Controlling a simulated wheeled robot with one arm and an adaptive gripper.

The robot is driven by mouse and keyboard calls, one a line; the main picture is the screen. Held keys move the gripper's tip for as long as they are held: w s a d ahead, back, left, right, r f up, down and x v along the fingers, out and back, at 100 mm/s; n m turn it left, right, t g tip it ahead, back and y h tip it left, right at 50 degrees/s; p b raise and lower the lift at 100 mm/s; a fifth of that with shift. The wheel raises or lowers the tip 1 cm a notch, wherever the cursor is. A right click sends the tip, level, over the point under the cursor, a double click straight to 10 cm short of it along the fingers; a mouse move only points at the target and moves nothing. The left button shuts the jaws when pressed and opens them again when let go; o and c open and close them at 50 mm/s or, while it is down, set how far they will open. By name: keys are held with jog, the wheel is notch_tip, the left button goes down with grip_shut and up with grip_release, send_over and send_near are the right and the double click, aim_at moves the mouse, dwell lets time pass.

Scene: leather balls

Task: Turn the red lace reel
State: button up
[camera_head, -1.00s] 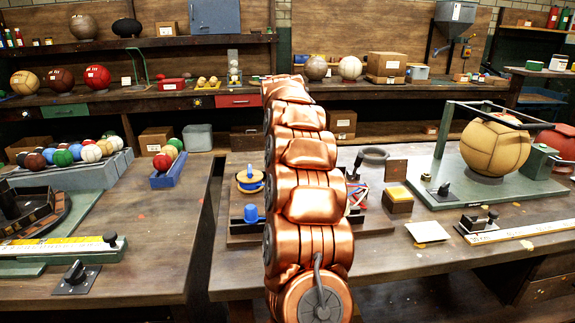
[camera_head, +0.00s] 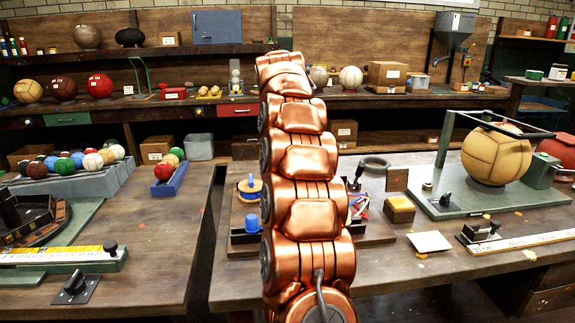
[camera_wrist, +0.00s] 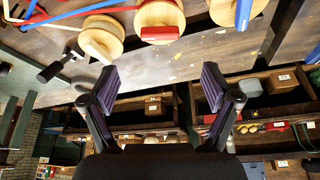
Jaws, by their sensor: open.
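A wooden reel with a red part (camera_wrist: 160,18) shows at the top edge of the wrist view, partly cut off. It sits between a wooden reel with a white part (camera_wrist: 102,36) and one with a blue part (camera_wrist: 238,10). Red and blue laces run near them. In the wrist view my gripper (camera_wrist: 160,83) is open, with nothing between its fingers, apart from the reels. In the head view my arm hides my gripper and most of the reel board (camera_head: 238,232). A blue-and-yellow reel (camera_head: 249,187) shows at its left.
A ball rig with a large tan ball (camera_head: 495,155) stands right of the board. A gap separates the two benches. Shelves with balls and boxes stand behind.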

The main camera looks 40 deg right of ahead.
jog(key=shift+v, duration=1.3)
jog(key=s+a+f+n+g+y, duration=0.1)
jog(key=s+a+f+n, duration=0.15)
jog(key=a, duration=0.55)
jog(key=s+a+f+n+y, duration=0.15)
jog(key=s+a, duration=0.25)
jog(key=a, duration=0.5)
jog(key=s+a+f+n+g, duration=0.1)
jog(key=s+a+f+n, duration=0.2)
jog(key=a, duration=0.5)
jog(key=s+a+f+n+g, duration=0.1)
jog(key=s+a+f, duration=0.35)
jog(key=s, duration=0.45)
jog(key=s+a+f+n+g+y, duration=0.15)
jog(key=s+a+f, duration=0.3)
jog(key=s, duration=0.45)
jog(key=s+a+f+n+g, duration=0.1)
jog(key=s+a+f+n, duration=0.1)
jog(key=s+a+f, duration=0.5)
notch_tip(320, 180, up, 15)
jog(key=s+d+t+p, duration=0.1)
jog(key=p, duration=1.1)
jog(key=shift+s+r, duration=0.15)
jog(key=shift+r, duration=0.05)
jog(key=shift+d, duration=0.2)
